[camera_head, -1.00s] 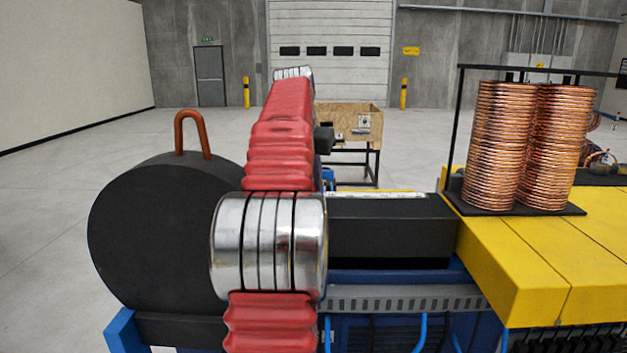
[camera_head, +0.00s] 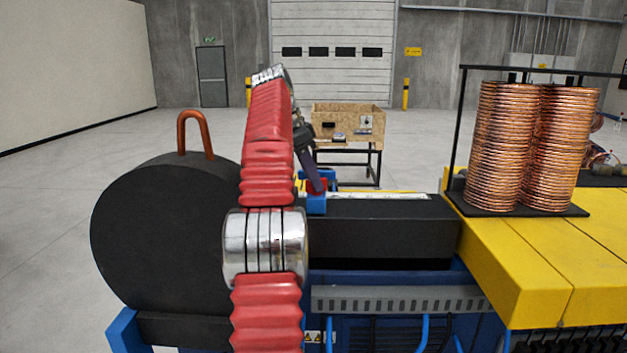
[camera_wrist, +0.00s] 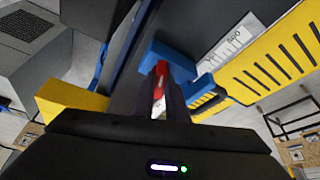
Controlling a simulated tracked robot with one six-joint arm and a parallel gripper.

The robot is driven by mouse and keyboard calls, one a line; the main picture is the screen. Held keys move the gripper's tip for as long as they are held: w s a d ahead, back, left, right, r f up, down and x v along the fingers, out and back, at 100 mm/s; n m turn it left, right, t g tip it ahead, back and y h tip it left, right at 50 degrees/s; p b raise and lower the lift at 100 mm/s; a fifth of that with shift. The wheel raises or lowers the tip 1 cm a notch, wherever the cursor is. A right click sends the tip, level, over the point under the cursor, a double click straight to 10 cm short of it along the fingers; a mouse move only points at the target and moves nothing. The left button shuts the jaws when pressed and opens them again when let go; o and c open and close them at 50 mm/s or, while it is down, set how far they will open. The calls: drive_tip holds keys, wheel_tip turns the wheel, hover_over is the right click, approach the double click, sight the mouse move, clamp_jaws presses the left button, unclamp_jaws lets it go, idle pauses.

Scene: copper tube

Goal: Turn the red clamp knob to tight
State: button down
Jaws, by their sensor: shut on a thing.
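The red clamp knob (camera_head: 318,185) sits on a blue clamp (camera_head: 316,204) beside the long black block, just right of my arm. In the wrist view the red knob (camera_wrist: 161,70) stands between my dark fingers, with the blue clamp (camera_wrist: 178,56) just beyond it. My gripper (camera_wrist: 160,88) is shut on the knob. In the head view my gripper (camera_head: 315,180) reaches down to the knob from above, tilted. My fingers hide part of the knob, and I cannot tell how tight it is.
A large black drum with an orange-brown hook (camera_head: 194,133) is left of my arm. Copper coils (camera_head: 495,145) stand on a black plate on the yellow table (camera_head: 510,270) at right. A wooden crate (camera_head: 374,120) on a stand is behind.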

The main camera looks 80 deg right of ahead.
drive_tip(key=shift+m+y, duration=0.4)
drive_tip(key=shift+m, duration=0.5)
drive_tip(key=c, duration=1.8)
unclamp_jaws()
drive_tip(key=shift+o, duration=0.2)
drive_tip(key=shift+w, duration=0.15)
